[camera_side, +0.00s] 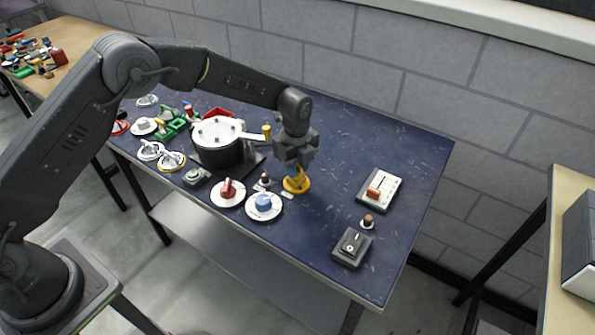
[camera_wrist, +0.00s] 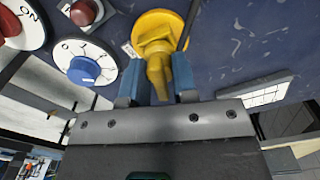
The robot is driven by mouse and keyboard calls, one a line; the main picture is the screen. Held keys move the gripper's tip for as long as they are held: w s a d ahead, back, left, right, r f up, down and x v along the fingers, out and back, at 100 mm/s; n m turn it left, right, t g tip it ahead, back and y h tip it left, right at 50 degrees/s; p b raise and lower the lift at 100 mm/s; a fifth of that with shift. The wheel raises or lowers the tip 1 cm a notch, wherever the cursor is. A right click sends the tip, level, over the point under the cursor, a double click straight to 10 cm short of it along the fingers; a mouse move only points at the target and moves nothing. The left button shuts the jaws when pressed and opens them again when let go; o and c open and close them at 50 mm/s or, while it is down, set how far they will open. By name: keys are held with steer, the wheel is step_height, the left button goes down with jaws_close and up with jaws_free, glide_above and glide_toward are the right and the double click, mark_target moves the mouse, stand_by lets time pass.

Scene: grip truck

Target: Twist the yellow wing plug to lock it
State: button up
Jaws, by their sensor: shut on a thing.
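The yellow wing plug (camera_side: 297,184) stands on the dark blue table, right of the blue-knob dial, in the side view. It has a round yellow base and a raised wing. In the wrist view the yellow wing plug (camera_wrist: 157,35) is at top centre, its wing reaching down between my blue fingertips. My gripper (camera_side: 298,168) points down over the plug and is shut on its wing. In the wrist view my gripper (camera_wrist: 158,80) has one finger on each side of the wing. The fingers partly hide the wing's sides. I cannot tell whether the plug is locked.
A blue-knob dial (camera_side: 264,205) and a red-knob dial (camera_side: 228,192) lie close on the left. A black pot (camera_side: 217,150) stands behind them. A switch panel (camera_side: 380,190), a small brown knob (camera_side: 367,221) and a dark switch box (camera_side: 351,247) are on the right. Free table lies between.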

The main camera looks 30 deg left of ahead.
steer(key=m, duration=1.2)
stand_by(0.4)
steer(key=o, duration=0.7)
steer(key=shift+r, duration=0.1)
steer(key=shift+r, duration=3.65)
